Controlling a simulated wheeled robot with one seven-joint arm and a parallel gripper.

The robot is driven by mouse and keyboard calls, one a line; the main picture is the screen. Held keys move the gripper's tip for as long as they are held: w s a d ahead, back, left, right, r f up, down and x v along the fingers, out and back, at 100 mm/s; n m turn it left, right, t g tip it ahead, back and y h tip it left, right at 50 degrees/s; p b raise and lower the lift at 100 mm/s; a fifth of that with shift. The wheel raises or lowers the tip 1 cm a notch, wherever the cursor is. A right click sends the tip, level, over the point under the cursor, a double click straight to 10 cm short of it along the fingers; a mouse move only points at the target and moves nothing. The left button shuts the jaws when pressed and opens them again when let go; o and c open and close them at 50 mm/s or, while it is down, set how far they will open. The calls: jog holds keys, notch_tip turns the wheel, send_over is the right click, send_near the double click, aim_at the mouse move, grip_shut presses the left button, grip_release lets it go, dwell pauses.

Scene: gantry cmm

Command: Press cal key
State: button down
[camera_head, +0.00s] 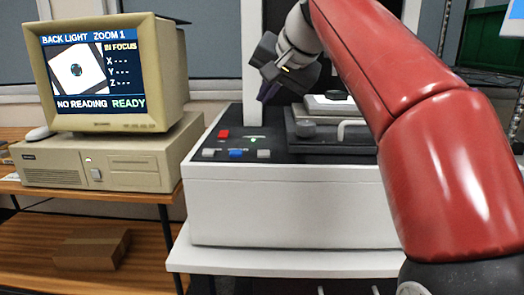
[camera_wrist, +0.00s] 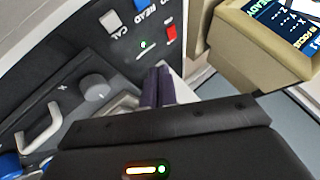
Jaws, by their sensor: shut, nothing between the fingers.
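The cal key is a light grey key (camera_wrist: 109,21) beside the label CAL on the dark panel in the wrist view. In the head view it appears as the grey key (camera_head: 263,154) right of the blue key (camera_head: 236,154). My gripper (camera_wrist: 157,72) is shut and empty, its dark purple fingers over the panel, apart from the cal key. In the head view my gripper (camera_head: 267,93) hangs above the panel's back part, in front of the white column. The blue key (camera_wrist: 141,4) has the label READ. A red key (camera_wrist: 171,33) and a green light (camera_wrist: 143,44) also show.
A grey knob (camera_wrist: 97,88) and a pale handle (camera_wrist: 40,130) belong to the stage beside the keys. The monitor (camera_head: 108,75) reads NO READING and READY. It stands on a beige computer (camera_head: 95,162) left of the machine (camera_head: 290,215). Space above the keys looks clear.

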aim_at(267, 154)
jog(key=shift+f, duration=0.1)
notch_tip(267, 154, down, 9)
jog(key=b, duration=0.7)
jog(key=shift+b, duration=0.3)
dwell(1.6)
jog(key=shift+f, duration=0.2)
jog(key=shift+f+b, duration=0.45)
dwell(0.6)
jog(key=shift+r, duration=0.1)
jog(key=shift+r+p, duration=0.75)
jog(key=shift+p, duration=0.2)
jog(key=shift+r, duration=0.1)
